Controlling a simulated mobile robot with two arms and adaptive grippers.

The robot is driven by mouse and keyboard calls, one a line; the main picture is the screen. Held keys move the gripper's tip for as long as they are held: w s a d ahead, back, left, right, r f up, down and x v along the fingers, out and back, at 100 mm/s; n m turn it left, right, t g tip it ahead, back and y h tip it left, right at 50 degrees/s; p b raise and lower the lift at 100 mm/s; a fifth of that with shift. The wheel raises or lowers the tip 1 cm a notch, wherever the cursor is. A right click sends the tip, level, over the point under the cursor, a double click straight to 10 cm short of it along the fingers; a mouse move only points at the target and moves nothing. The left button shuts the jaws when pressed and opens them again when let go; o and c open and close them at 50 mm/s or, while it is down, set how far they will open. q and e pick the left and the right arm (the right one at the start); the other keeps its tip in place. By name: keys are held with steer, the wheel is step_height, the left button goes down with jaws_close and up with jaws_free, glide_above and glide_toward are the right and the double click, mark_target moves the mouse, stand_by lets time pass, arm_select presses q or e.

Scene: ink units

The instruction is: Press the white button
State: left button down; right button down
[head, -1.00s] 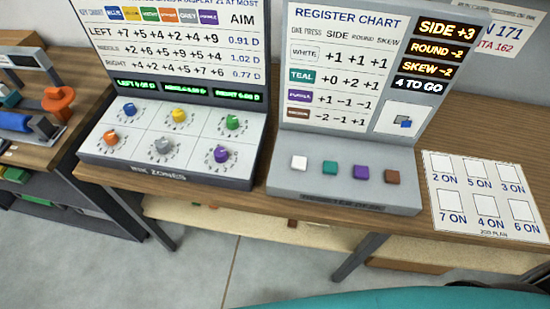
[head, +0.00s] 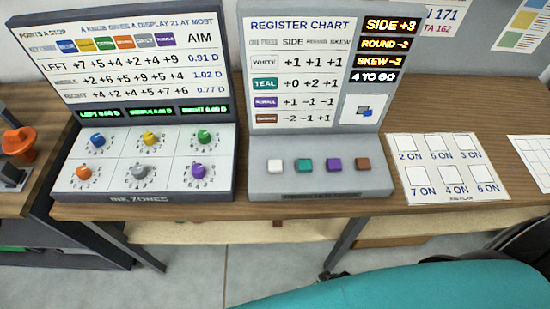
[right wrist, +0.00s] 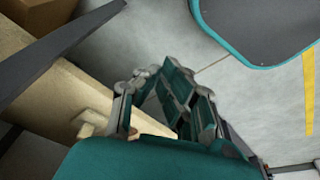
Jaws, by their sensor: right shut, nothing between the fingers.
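The white button (head: 275,165) is the leftmost of the row on the grey register desk (head: 235,186). A teal button (head: 304,165), a purple button (head: 334,164) and a brown button (head: 362,164) stand to its right. The desk's display (head: 390,50) reads SIDE +3, ROUND -2, SKEW -2, 4 TO GO. My right gripper (right wrist: 165,85) shows in the right wrist view, shut and empty, over the floor and beside a pale shelf board, away from the buttons. My left gripper is not in view.
Left of the desk stands the ink zones panel (head: 140,197) with several coloured knobs. A plan card (head: 408,172) lies right of the desk on the wooden table (head: 430,120). An orange-topped object (head: 18,142) is at far left. The shelf board (right wrist: 70,95) lies near the right gripper.

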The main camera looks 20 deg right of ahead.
steer(key=w+a+r+n+t+y+p, duration=0.1)
steer(key=w+r, duration=0.5)
steer(key=r, duration=0.6)
steer(key=w+a+r+n+t+y+p, duration=0.1)
steer(key=w+a+r, duration=0.5)
steer(key=r, duration=0.6)
steer(key=w+a+r+n+y+p, duration=0.2)
steer(key=w+r, duration=0.5)
steer(key=r, duration=0.5)
steer(key=shift+a+n+t+p, duration=0.2)
steer(key=shift+a+n+p, duration=0.35)
steer(key=shift+n, duration=0.3)
steer(key=shift+a+n+t+p, duration=0.2)
steer(key=shift+a+n+p, duration=0.15)
steer(key=shift+n+p, duration=0.4)
steer(key=w+r+n+y, duration=0.1)
steer(key=w+r+n, duration=0.1)
steer(key=w+a+r+n, duration=0.1)
steer(key=w+r+n, duration=0.1)
steer(key=shift+a+r+y, duration=0.1)
steer(key=shift+r+y, duration=0.15)
steer(key=shift+y, duration=0.15)
steer(key=w+d+r+n+y+p, duration=0.1)
steer(key=w+d+r+n, duration=0.3)
steer(key=r, duration=0.3)
steer(key=shift+w+r+n+p, duration=0.35)
steer(key=shift+w+n, duration=0.3)
steer(key=shift+n, duration=0.25)
